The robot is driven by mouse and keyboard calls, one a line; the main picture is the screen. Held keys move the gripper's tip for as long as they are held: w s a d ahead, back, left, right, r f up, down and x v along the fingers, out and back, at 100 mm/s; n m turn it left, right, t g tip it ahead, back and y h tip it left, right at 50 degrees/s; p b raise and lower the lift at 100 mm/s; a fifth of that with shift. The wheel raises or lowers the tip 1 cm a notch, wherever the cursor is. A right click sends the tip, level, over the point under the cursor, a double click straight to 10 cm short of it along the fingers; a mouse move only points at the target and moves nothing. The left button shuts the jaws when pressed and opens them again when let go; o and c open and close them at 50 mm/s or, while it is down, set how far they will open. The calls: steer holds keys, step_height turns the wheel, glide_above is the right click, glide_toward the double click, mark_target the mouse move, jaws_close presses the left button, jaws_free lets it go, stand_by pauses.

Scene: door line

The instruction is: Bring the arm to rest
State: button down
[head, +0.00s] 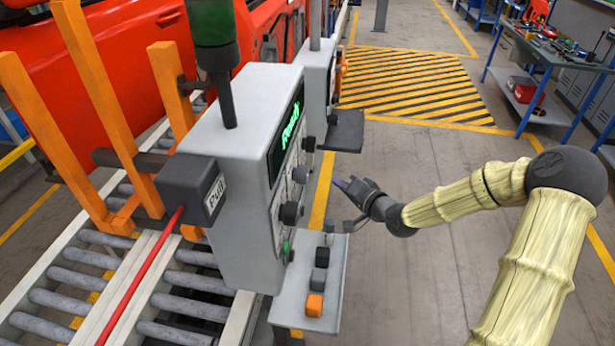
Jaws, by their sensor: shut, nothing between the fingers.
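My arm reaches in from the right in the head view, in a pale yellow sleeve with dark joints. My gripper (349,190) is at its end, small in the picture. It is shut and empty, pointing left toward the grey control box (243,180). It appears to be in front of the box's panel face, above the shelf with small blocks; whether it touches anything is hard to tell. The box has a green lit display (287,128) and several dark knobs.
A shelf (308,285) below the box holds orange, grey and dark blocks. A red cable (140,278) runs along the roller conveyor (190,307). A red car body (110,60) stands behind. A workbench (560,50) with tools is at back right. The floor between is clear.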

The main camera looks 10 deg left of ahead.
steer(key=shift+f, duration=0.1)
stand_by(0.6)
steer(key=s+d+f+n+g+h+b, duration=0.25)
steer(key=s+d+f+g+h, duration=0.3)
steer(key=s+d+h, duration=0.35)
steer(key=s+d+r+g+b, duration=0.1)
steer(key=s+d, duration=0.2)
steer(key=s, duration=0.5)
steer(key=s+d+r+g+h, duration=0.1)
steer(key=s+d+r+g, duration=0.1)
steer(key=s, duration=0.7)
steer(key=shift+d+r+h+b, duration=0.3)
steer(key=shift+d+b, duration=0.05)
steer(key=shift+d, duration=0.5)
stand_by(0.8)
